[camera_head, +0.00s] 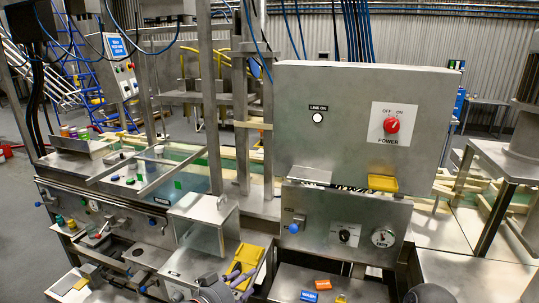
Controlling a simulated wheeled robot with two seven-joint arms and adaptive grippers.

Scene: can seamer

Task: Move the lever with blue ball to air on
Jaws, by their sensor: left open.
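A lever with a blue ball (293,228) is on the left part of the grey lower control panel (322,243), below the big steel cabinet. The ball hangs below a small metal fitting; the markings by it are too small to read. My left gripper (242,277) is at the bottom middle, in front of a yellow part, left of and lower than the blue ball. It is open, apart from the lever, and I see nothing held in it. My right gripper is not seen; only a dark rounded part shows at the bottom right edge.
The panel also has a black knob (345,236) and a round gauge (383,237). The cabinet above carries a red power switch (392,125). A steel box (203,224) stands left of the lever. Small blue and orange blocks (323,285) lie on the shelf below.

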